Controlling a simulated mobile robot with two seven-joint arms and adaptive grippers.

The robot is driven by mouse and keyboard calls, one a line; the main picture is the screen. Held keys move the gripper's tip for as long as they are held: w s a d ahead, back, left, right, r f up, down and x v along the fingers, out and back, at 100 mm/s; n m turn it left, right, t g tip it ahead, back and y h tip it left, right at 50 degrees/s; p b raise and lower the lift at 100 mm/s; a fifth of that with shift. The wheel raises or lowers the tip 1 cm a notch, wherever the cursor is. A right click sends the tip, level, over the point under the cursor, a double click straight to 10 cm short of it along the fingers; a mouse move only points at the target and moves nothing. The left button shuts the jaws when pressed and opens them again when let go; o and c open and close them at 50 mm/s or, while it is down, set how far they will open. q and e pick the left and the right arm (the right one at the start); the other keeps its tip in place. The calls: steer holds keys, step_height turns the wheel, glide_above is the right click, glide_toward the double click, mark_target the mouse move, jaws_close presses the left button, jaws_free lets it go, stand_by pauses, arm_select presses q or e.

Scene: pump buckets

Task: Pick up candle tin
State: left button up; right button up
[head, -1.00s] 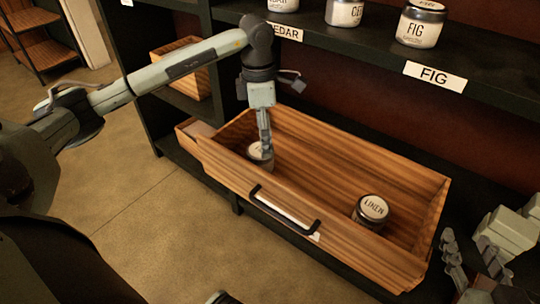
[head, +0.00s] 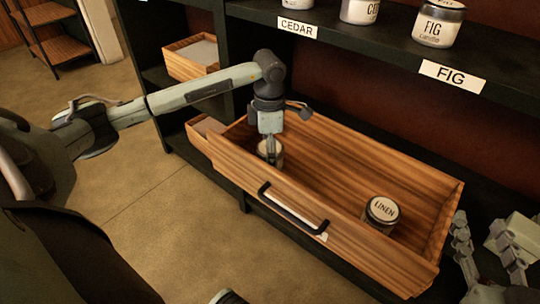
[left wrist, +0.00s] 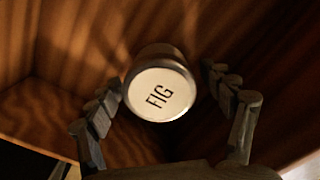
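A candle tin (left wrist: 160,92) with a white lid reading FIG stands in the open wooden drawer. In the head view this tin (head: 277,155) is at the drawer's left end, partly hidden by my left gripper (head: 269,150). My left gripper points down over it. In the left wrist view its two fingers (left wrist: 164,82) are spread on either side of the tin, with small gaps showing. A second tin (head: 382,210), labelled LINEN, stands toward the drawer's right end. My right gripper (head: 481,224) is at the lower right, fingers apart and empty, outside the drawer.
The drawer's front wall (head: 345,251) has a black handle (head: 290,212). A dark shelf (head: 385,50) above holds several tins, with CEDAR (head: 297,28) and FIG (head: 449,75) labels. Another wooden drawer (head: 190,58) is at the back left. The drawer's middle is clear.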

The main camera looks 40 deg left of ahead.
arm_select(q)
steer(key=c, duration=1.2)
steer(key=shift+o, duration=0.2)
step_height(320, 180, up, 9)
steer(key=shift+f+p, duration=0.1)
steer(key=shift+p, duration=0.4)
steer(key=shift+r, duration=0.9)
step_height(320, 180, up, 7)
steer(key=p, duration=0.4)
arm_select(e)
steer(key=s+d+f+m+g+h, duration=0.2)
steer(key=s+d+f+g+h, duration=0.4)
steer(key=s+d+f+g, duration=0.75)
arm_select(q)
steer(key=s+d+m+p, duration=0.1)
steer(key=d+m, duration=0.5)
steer(key=m, duration=0.7)
steer(key=s+d+r+m+p, duration=0.1)
steer(key=d+m+p, duration=0.2)
steer(key=d+m, duration=0.4)
steer(key=m, duration=0.6)
steer(key=shift+d+r, duration=0.2)
steer(key=shift+d, duration=0.1)
arm_select(e)
steer(key=s+d+x, duration=0.1)
steer(key=x, duration=1.1)
steer(key=shift+s, duration=0.2)
